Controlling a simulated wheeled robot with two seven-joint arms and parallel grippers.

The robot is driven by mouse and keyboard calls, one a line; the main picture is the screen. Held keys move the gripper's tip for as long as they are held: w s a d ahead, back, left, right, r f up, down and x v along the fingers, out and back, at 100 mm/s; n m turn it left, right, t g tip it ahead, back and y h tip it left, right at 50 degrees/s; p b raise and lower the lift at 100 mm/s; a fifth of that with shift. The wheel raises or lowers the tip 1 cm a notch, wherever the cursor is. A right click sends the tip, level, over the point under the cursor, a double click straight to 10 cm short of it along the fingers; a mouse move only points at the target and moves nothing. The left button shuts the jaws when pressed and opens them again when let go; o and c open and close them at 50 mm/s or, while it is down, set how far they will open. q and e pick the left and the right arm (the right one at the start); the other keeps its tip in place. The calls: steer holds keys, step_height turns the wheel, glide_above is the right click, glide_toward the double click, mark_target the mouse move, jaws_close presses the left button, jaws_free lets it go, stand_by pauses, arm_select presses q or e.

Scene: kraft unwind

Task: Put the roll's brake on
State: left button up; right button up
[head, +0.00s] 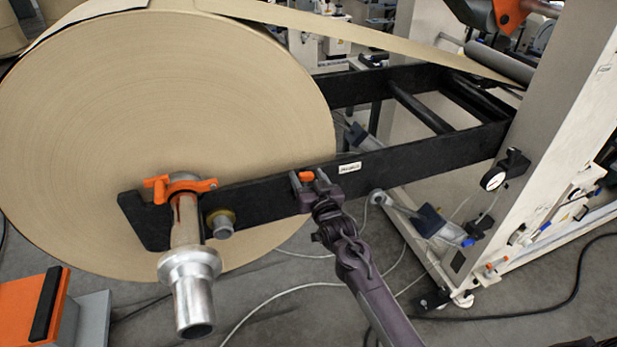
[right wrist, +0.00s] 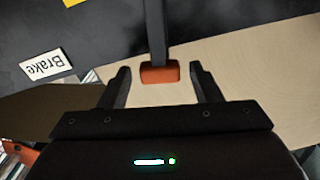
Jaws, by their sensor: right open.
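The large kraft roll (head: 150,130) hangs on a steel shaft (head: 187,255) held by a black arm of the unwind stand (head: 420,155). The brake lever has a dark stem (right wrist: 155,28) and an orange end (right wrist: 160,74); the orange end also shows in the head view (head: 306,176). A white label reading "Brake" (right wrist: 42,66) is on the black arm beside the lever. My right gripper (head: 316,188) is open, with its two fingers (right wrist: 162,88) on either side of the orange end and visible gaps on both sides. My left gripper is not in view.
An orange clamp (head: 200,184) sits over the shaft. An orange and grey block (head: 22,310) stands at the lower left. A pale machine frame (head: 560,140) rises at the right. Cables (head: 285,290) lie on the grey floor (head: 500,325).

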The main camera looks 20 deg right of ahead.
jaws_close()
stand_by(0.3)
